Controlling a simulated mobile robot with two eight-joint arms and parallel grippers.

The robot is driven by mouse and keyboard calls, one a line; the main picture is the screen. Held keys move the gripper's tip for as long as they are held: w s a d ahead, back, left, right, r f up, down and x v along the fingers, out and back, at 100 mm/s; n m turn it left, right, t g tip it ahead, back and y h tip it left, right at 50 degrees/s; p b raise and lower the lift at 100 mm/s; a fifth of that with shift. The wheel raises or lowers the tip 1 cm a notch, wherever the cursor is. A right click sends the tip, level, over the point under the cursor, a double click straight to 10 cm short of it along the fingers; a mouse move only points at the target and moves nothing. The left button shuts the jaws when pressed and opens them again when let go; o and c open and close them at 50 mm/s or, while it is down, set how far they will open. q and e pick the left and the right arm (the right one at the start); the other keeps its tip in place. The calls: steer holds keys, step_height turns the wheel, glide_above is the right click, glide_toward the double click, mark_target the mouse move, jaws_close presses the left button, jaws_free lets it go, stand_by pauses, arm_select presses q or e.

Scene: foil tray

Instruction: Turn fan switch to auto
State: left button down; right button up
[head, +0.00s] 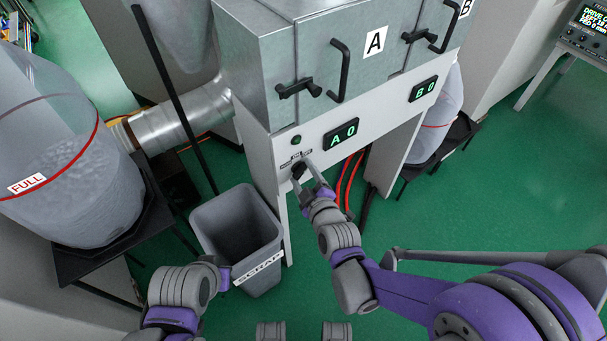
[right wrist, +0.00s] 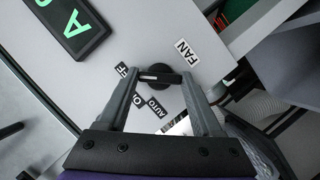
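The fan switch is a round black knob (right wrist: 162,77) on the grey panel, and it also shows in the head view (head: 299,168) below the A 0 display. In the right wrist view a FAN label (right wrist: 187,52) is beside it, with OFF (right wrist: 122,70), AUTO (right wrist: 157,106) and a partly hidden ON label around it. A light mark on the knob's bar is at its left end, towards the OFF side. My right gripper (right wrist: 160,75) is open, its fingers on either side of the knob; contact is unclear. My left gripper (head: 222,278) is low, by the bin, its fingers unclear.
A grey SCRAP bin (head: 239,230) stands on the green floor, left of the panel. The A 0 display (head: 341,134) and a green lamp (head: 296,140) are just above the knob. Red hoses (head: 352,182) hang under the panel. A FULL bag (head: 70,160) stands at the left.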

steer(key=c, duration=0.8)
steer(key=shift+c, duration=0.2)
